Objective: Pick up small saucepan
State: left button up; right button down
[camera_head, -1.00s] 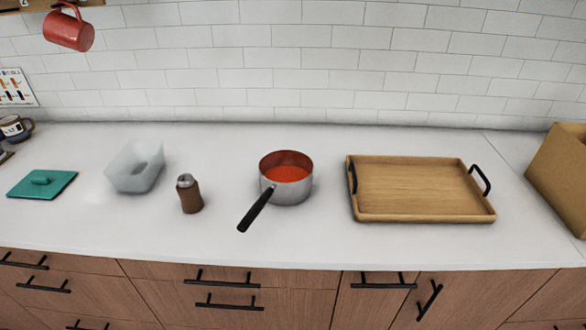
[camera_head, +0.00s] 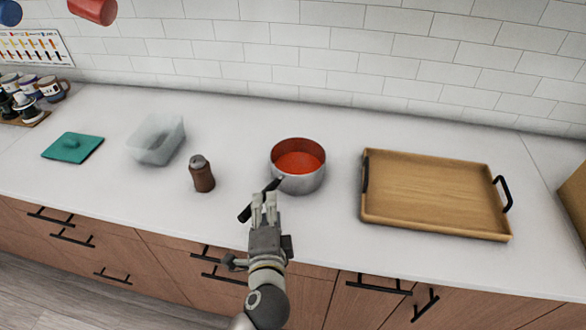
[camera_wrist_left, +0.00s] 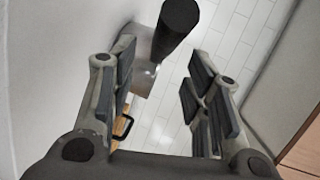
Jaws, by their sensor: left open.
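The small saucepan (camera_head: 300,184) is a steel pot with red contents and a black handle (camera_head: 243,215). It stands upright on the white counter, its handle pointing toward the front left. My left gripper (camera_head: 264,200) is at the handle in the head view and hides part of it. In the left wrist view the gripper (camera_wrist_left: 158,95) is open, and the dark handle end (camera_wrist_left: 178,18) shows between and beyond the fingers. I cannot tell whether a finger touches the handle. My right gripper is not in view.
A wooden tray (camera_head: 375,217) with black handles lies right of the pan. A brown shaker (camera_head: 202,175), a clear container (camera_head: 150,152) and a teal lid (camera_head: 72,148) are to the left. Mugs (camera_head: 52,90) stand at the far left. The counter between shaker and pan is clear.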

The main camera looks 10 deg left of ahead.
aim_at(265, 199)
pick_arm(q)
jog(key=shift+p+x, duration=0.35)
jog(key=shift+x, duration=0.55)
jog(key=p+x, duration=0.1)
jog(key=x, duration=0.2)
jog(key=shift+w+a, duration=0.15)
jog(key=shift+a, duration=0.15)
jog(key=shift+w+a+f, duration=0.1)
jog(key=shift+w+f, duration=0.2)
jog(key=shift+w, duration=0.15)
jog(key=shift+s, duration=0.1)
jog(key=c, duration=0.9)
grip_shut()
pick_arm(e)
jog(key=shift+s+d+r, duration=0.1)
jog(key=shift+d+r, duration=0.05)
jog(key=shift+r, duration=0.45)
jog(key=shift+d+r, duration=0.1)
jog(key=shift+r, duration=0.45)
pick_arm(q)
jog(key=shift+r, duration=0.15)
